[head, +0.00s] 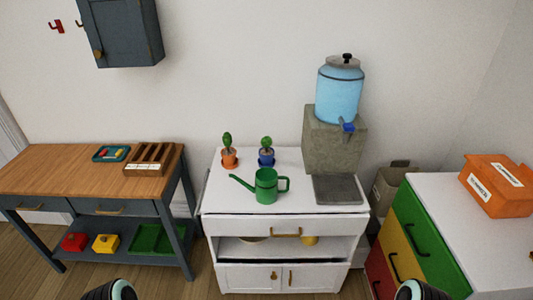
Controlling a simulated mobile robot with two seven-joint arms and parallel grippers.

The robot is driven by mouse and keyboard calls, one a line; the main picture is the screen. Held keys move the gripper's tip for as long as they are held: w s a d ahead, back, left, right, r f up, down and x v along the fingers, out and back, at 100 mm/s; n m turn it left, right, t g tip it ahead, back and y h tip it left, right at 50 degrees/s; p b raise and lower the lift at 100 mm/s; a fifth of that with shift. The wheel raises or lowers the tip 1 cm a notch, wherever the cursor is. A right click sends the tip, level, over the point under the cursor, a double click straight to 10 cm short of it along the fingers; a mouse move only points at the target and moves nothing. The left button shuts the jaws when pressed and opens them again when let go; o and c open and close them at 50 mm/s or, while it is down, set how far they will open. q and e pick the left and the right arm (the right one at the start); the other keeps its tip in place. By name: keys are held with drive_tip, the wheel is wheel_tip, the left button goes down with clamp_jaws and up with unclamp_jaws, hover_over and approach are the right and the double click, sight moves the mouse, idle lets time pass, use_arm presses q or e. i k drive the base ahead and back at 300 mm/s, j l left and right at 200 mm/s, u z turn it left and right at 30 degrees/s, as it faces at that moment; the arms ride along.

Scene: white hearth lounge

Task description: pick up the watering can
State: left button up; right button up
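The green watering can (266,186) stands upright on top of the white cabinet (225,206). Its spout points left and its handle is on the right. At the bottom edge of the head view, a dark rounded part of my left arm (110,290) shows at the left and one of my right arm (420,290) at the right. Both are apart from the can. The fingers of both grippers are not visible.
Two small potted cacti, in an orange pot (229,160) and a blue pot (266,158), stand behind the can. A blue water dispenser (339,92) on a grey block is at the right, with a grey tray (337,189) before it. A wooden-topped table (60,168) stands left, coloured drawers (420,225) right.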

sight(265, 191)
drive_tip(key=i+u, duration=0.5)
drive_tip(key=u, duration=0.2)
